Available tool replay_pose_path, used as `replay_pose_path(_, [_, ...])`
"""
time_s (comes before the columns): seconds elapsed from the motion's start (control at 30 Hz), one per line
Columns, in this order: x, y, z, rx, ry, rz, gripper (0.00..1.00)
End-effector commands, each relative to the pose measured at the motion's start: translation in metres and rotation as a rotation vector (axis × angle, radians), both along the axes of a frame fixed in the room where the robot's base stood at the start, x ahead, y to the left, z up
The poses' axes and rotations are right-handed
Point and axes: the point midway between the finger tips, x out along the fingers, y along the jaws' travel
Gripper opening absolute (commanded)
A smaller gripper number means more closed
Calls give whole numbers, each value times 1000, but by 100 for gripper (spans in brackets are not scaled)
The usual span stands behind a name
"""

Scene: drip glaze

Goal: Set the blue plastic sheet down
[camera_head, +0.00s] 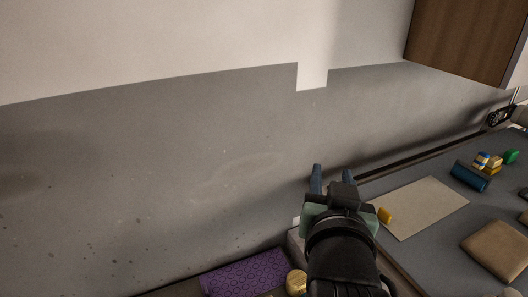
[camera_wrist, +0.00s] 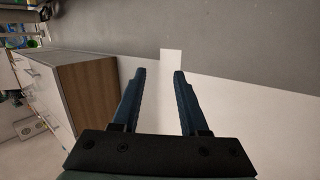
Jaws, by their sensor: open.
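My gripper (camera_head: 332,170) is raised in front of the grey wall, to the left of the counter. Its two blue fingers stand apart with nothing between them, which the wrist view (camera_wrist: 160,74) also shows. A dark blue object (camera_head: 468,177) lies on the grey counter at the right, well away from my gripper. It looks like a rolled or box-shaped piece; I cannot tell if it is the blue plastic sheet. No flat blue sheet shows in either view.
The grey counter (camera_head: 425,255) holds a beige sheet (camera_head: 430,205), a yellow block (camera_head: 385,215), a tan pad (camera_head: 498,249) and small coloured pieces (camera_head: 488,162). A purple patterned mat (camera_head: 245,273) lies lower left. A wooden cabinet (camera_head: 465,40) hangs upper right.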

Motion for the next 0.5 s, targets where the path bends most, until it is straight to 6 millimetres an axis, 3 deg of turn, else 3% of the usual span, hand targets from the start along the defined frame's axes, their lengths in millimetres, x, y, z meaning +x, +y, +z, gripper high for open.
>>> replay_pose_path(0.03, [1,23,53,-47,-146,44,44])
replay_pose_path(0.1, [-9,50,116,-103,-332,91,44])
replay_pose_path(0.2, [-37,85,191,-160,-575,144,44])
replay_pose_path(0.33, [-79,114,255,-201,-811,184,44])
replay_pose_path(0.4, [-96,123,274,-211,-889,195,44])
replay_pose_path(0.5, [-110,129,288,-219,-948,200,44])
